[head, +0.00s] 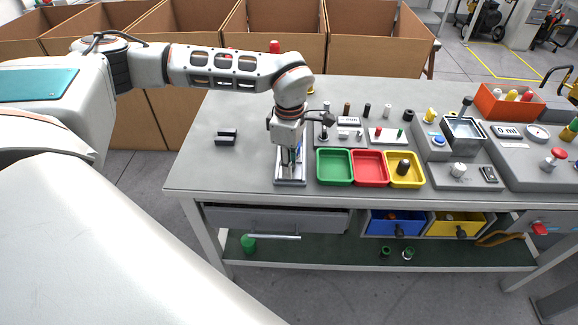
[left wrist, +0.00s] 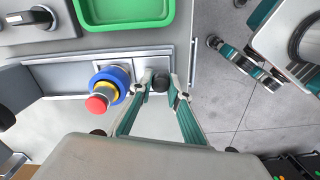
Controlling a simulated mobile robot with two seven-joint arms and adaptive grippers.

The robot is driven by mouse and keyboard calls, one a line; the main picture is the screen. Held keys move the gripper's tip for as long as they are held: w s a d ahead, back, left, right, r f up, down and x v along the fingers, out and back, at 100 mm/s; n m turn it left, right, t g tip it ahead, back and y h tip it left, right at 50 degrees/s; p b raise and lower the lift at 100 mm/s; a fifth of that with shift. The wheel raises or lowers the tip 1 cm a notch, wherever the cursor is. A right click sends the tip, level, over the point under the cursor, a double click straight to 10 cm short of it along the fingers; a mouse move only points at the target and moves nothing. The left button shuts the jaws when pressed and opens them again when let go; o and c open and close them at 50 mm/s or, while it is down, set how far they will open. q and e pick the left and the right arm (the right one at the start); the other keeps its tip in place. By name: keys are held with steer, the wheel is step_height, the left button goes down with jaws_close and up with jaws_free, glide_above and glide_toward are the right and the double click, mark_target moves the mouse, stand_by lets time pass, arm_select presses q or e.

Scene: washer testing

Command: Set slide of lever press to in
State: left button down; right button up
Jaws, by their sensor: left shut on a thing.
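The lever press shows in the head view as a narrow light grey base (head: 290,182) at the table's front edge, left of the green tray, with its upper part mostly hidden behind my left arm. My left gripper (head: 290,160) points down over this base. In the left wrist view, my left gripper (left wrist: 161,82) has its two fingertips closed on the sides of a dark round knob (left wrist: 160,83), which sits on the press's grey slide track. A red, yellow and blue stacked part (left wrist: 108,90) stands beside the knob, to its left.
Green (head: 335,167), red (head: 369,167) and yellow (head: 405,168) trays stand just right of the press. A dark block (head: 226,137) lies to its left. Fixtures and small parts fill the table's right side. The table's left end is mostly clear.

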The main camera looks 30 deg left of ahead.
arm_select(q)
steer(key=w+a, duration=0.1)
steer(key=w, duration=0.1)
steer(key=w+a, duration=0.3)
steer(key=w, duration=0.2)
steer(key=shift+a+p, duration=0.15)
steer(key=shift+p, duration=0.2)
steer(key=c, duration=2.2)
jaws_free()
steer(key=shift+r, duration=0.1)
step_height(320, 180, up, 12)
steer(key=shift+f, duration=0.1)
